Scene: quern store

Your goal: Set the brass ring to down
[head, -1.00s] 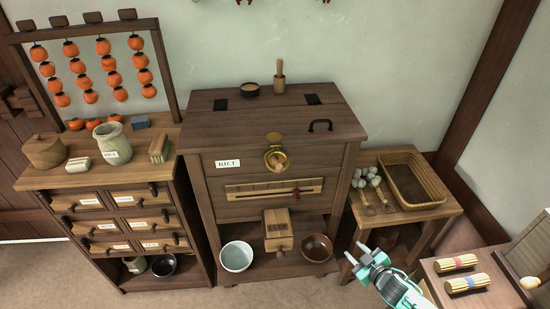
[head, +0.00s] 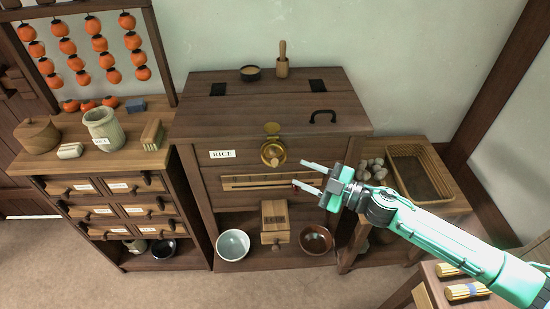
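The brass ring (head: 273,153) is on the upper front of the large wooden rice chest (head: 226,190), just right of the RICE label (head: 223,154). A small brass tab (head: 272,129) sits above it at the lid's front edge. Which way the ring is set is too small to tell. My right gripper (head: 302,174) reaches in from the right with its fingers apart, pointing left. It is empty and appears a little right of and below the ring, not touching it. The fingers overlap the right end of the slotted scale (head: 255,182) in the picture. My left gripper is out of view.
Below stand a pale bowl (head: 233,245), a small wooden box (head: 275,222) and a brown bowl (head: 315,240). A black handle (head: 323,117) is on the lid. A basket (head: 421,175) lies on the side table at right. A drawer cabinet (head: 110,215) stands at left.

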